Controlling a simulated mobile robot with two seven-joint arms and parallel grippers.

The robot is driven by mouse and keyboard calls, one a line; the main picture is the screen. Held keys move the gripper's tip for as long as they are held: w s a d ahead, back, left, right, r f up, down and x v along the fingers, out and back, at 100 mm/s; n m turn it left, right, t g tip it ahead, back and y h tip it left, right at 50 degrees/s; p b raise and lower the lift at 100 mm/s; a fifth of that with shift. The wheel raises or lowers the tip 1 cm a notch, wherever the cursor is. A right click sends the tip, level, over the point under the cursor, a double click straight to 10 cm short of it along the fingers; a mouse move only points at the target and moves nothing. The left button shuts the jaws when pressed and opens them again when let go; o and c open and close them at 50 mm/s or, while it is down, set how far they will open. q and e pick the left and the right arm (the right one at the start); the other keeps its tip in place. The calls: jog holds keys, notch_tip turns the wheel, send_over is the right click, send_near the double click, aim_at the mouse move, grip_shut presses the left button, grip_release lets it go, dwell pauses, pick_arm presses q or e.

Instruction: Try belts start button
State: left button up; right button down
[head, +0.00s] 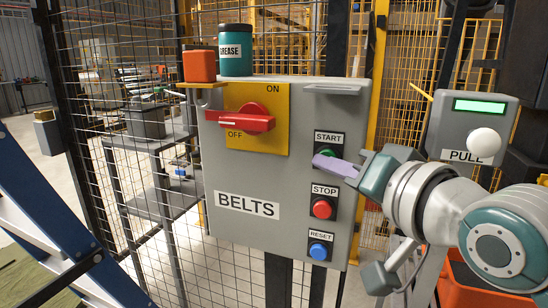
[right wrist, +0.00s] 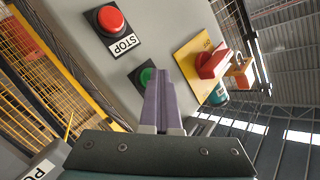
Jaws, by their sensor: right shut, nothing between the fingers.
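The grey BELTS box (head: 235,180) fills the middle of the head view. Its green START button (head: 326,153) is partly covered by my right gripper (head: 318,160). The button also shows in the right wrist view (right wrist: 147,76), just left of the fingers. My right gripper (right wrist: 157,72) is shut and empty, its purple fingers pointing at the box face by the button. I cannot tell whether the tips touch it. The red STOP button (head: 322,208) and blue RESET button (head: 318,250) sit below START. My left gripper is not in view.
A red rotary switch (head: 245,120) lies nearly level on a yellow ON/OFF plate (head: 272,140). An orange padlock (head: 199,66) and a GREASE can (head: 236,50) are at the box top. A PULL box (head: 450,125) stands right. Wire fence (head: 120,60) is behind.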

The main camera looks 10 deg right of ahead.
jog(key=shift+s+a+p, duration=0.35)
jog(key=shift+s+p, duration=0.15)
jog(key=shift+s, duration=0.1)
jog(key=s+a+p, duration=0.1)
jog(key=s, duration=0.1)
jog(key=s+a+p, duration=0.1)
jog(key=s+a, duration=0.1)
jog(key=shift+p, duration=0.35)
jog(key=shift+s+d, duration=0.1)
dwell(0.4)
